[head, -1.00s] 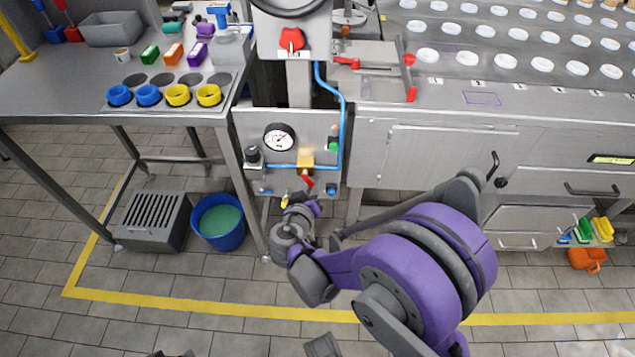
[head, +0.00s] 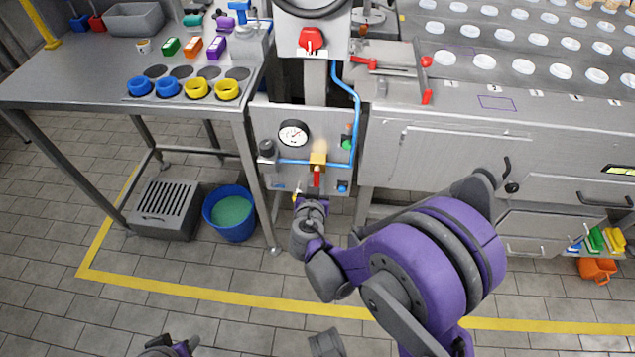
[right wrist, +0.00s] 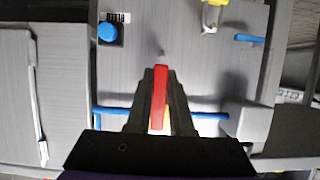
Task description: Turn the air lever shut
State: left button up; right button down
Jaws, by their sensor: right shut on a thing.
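The red air lever (head: 317,178) hangs roughly straight down from a brass valve block (head: 318,160) on the grey air panel (head: 283,118). In the right wrist view the lever (right wrist: 159,92) stands upright between the two fingers of my right gripper (right wrist: 158,80), which is shut on it. In the head view my right gripper (head: 312,192) is at the lever's lower end, its fingertips hard to make out. A dark and purple part of my left arm, seemingly its gripper (head: 165,346), shows at the bottom edge; its jaws cannot be made out.
A pressure gauge (head: 293,133), a black knob (head: 266,148) and blue air pipe (head: 345,90) are close around the valve. A red knob (head: 312,39) is above. A blue bucket (head: 230,214) stands on the floor at left. A drawer cabinet (head: 450,155) is at right.

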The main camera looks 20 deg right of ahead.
jog(key=c, duration=0.8)
grip_release()
pick_arm(q)
notch_tip(320, 180, up, 2)
jog(key=shift+s+r+p, duration=0.1)
jog(key=shift+r+p, duration=0.1)
jog(key=shift+p, duration=0.8)
pick_arm(e)
jog(key=v, duration=1)
jog(key=shift+s+a, duration=0.2)
jog(key=shift+s, duration=0.15)
jog(key=shift+r, duration=0.1)
jog(key=s+n+g+y, duration=0.6)
jog(key=s+g+y, duration=0.1)
jog(key=s, duration=1)
pick_arm(q)
notch_tip(320, 180, up, 18)
jog(key=w+p, duration=0.2)
jog(key=p, duration=1.4)
jog(key=shift+t, duration=0.4)
pick_arm(e)
notch_tip(320, 180, up, 19)
jog(key=w+t, duration=0.1)
jog(key=shift+w, duration=0.35)
